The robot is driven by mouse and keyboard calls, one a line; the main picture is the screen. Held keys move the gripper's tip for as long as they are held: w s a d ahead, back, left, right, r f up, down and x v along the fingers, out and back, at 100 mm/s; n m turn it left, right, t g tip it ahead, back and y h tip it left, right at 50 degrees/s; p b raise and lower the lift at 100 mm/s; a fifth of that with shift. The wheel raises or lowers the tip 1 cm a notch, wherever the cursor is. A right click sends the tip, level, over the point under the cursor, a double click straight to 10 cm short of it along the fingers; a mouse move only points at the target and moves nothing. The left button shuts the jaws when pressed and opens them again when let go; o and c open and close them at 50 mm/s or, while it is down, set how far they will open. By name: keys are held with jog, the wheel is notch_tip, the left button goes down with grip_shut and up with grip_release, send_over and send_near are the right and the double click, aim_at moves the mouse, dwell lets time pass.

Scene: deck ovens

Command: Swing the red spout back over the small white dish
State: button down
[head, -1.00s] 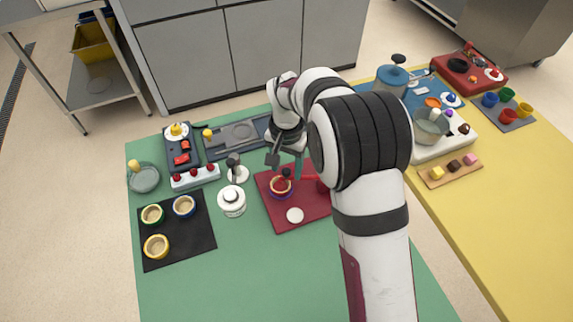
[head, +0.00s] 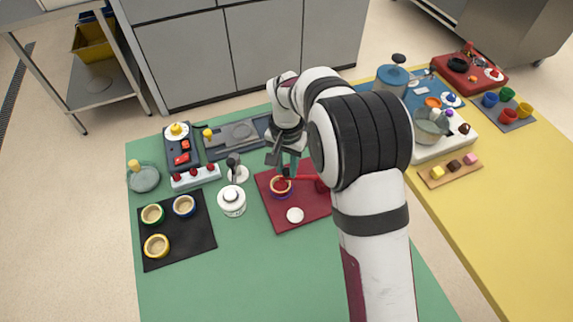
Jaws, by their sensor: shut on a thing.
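The red spout (head: 305,178) shows as a short bar above the dark red board (head: 315,208). The fingers cover the spout's tip.
A white lidded jar (head: 232,201) and a dark-topped stand (head: 236,173) are left of the board. A black mat (head: 180,245) with several small bowls lies farther left. The green table in front of the board is clear.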

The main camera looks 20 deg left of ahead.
dwell(0.9)
jog(key=shift+s+d+n, duration=0.25)
jog(key=shift+s+n, duration=0.2)
jog(key=shift+n, duration=0.15)
jog(key=shift+s+d+n, duration=0.25)
jog(key=shift+s+n, duration=0.15)
jog(key=shift+n, duration=0.2)
jog(key=shift+s+d+n, duration=0.55)
jog(key=shift+d+n, duration=0.2)
jog(key=shift+n, duration=0.4)
jog(key=shift+s+d+n, duration=0.55)
jog(key=shift+d+n, duration=0.25)
jog(key=shift+n, duration=0.3)
jog(key=shift+s+d+n, duration=0.55)
jog(key=shift+d+n, duration=0.2)
jog(key=shift+n, duration=0.4)
jog(key=shift+d, duration=0.1)
jog(key=c, duration=0.7)
grip_release()
jog(key=shift+o, duration=0.2)
